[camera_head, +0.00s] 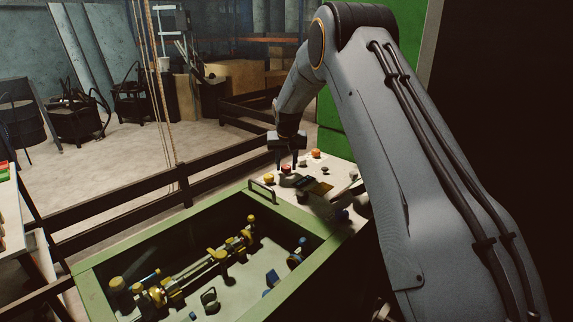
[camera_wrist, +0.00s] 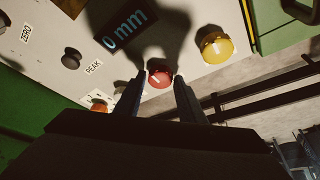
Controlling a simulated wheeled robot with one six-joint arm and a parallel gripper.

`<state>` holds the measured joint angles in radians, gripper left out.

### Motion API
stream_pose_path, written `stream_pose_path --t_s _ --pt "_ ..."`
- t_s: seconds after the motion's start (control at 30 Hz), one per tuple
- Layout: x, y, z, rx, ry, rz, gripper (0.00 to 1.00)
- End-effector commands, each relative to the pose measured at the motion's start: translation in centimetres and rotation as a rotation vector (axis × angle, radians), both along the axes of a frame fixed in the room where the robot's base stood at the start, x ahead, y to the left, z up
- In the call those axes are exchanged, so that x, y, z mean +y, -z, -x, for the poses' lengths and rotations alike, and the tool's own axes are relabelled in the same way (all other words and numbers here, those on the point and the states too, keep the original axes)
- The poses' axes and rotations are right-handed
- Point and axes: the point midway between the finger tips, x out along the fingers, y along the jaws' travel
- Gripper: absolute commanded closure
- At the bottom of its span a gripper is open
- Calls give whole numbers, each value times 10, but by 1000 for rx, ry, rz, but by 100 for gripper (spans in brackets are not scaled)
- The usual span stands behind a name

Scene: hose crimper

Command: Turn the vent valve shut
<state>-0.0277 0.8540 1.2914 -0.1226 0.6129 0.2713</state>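A round red knob (camera_wrist: 158,77) with a pale mark on it sits on the light control panel (camera_wrist: 195,12). I see no label naming it as the vent valve. My gripper (camera_wrist: 158,82) is open, with one finger on each side of the red knob; I cannot tell whether they touch it. In the head view my gripper (camera_head: 287,164) points down over the panel (camera_head: 340,178), with the red knob (camera_head: 286,169) at its fingertips.
Beside the knob are a yellow dome (camera_wrist: 216,46), an orange knob (camera_wrist: 99,106), a black knob (camera_wrist: 72,57) and a display (camera_wrist: 125,30) reading 0 mm. A green-rimmed open bay (camera_head: 95,295) with yellow and blue fittings lies in front. Dark rails (camera_head: 150,184) run behind.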

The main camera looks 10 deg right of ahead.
Motion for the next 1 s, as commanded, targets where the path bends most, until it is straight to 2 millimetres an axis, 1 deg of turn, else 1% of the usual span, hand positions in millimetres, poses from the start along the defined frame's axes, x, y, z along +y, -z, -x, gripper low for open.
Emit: stream_pose_path --t_s 0.03,0.1,0.17,0.37,0.57,0.77,1.0 --pt "0 0 0 0 0 0 73" --pt "0 0 0 0 0 0 85" --pt "0 0 0 0 0 0 93" --pt "0 0 0 0 -10 -1 93" --pt "-1 1 0 0 -76 -1 93" --pt "-3 1 0 0 -215 -1 93" --pt "-4 3 -1 -1 -436 -2 93"
